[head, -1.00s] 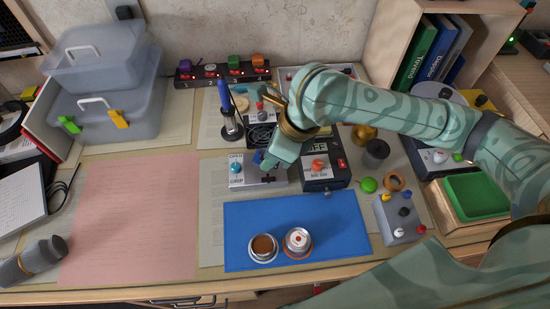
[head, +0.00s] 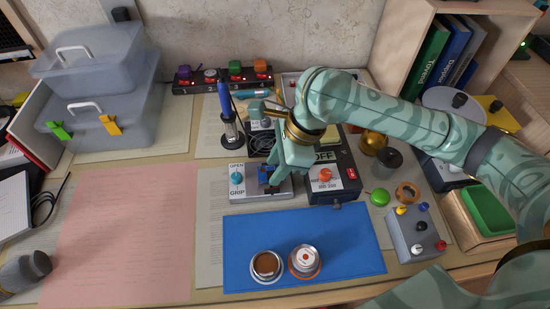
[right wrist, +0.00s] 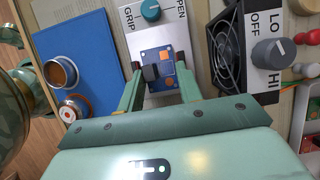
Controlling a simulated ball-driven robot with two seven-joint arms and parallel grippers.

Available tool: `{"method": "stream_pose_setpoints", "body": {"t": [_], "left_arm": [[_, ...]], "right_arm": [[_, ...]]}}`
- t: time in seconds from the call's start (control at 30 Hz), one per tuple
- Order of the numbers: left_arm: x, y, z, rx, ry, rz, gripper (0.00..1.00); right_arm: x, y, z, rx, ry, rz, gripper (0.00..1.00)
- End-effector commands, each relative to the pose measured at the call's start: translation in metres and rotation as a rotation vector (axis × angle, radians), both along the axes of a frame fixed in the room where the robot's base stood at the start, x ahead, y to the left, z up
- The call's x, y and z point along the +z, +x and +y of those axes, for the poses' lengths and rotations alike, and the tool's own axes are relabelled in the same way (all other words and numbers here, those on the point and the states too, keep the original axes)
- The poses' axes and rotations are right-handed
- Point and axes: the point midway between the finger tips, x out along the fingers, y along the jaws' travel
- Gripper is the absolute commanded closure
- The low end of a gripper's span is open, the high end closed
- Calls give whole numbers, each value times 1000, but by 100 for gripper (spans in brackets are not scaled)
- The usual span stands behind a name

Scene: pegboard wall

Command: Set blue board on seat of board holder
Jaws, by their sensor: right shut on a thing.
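The blue board (right wrist: 167,62), small with a dark block and orange spots, sits between the fingers of my right gripper (right wrist: 161,76) in the right wrist view. In the head view the board (head: 265,174) is partly covered by the right gripper (head: 274,178), which is shut on it. The board holder (head: 243,191) is a grey box with a teal knob, marked OPEN and GRIP. It also shows in the right wrist view (right wrist: 172,27). The board is over the holder's right part; I cannot tell whether it touches the seat. The left gripper is not in view.
A dark box with an orange knob (head: 325,176) stands right of the holder. A fan (right wrist: 226,52) and a soldering iron (head: 228,115) stand behind it. A blue mat (head: 345,235) with two round tins lies in front. The pink sheet (head: 125,230) is clear.

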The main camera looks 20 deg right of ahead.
Motion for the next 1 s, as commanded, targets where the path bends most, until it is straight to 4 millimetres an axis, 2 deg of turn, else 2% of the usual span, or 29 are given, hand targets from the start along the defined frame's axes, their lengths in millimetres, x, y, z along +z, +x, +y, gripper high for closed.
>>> {"method": "stream_pose_setpoints", "body": {"t": [1.0], "left_arm": [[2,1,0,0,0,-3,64]], "right_arm": [[-2,0,2,0,-1,-1,86]]}}
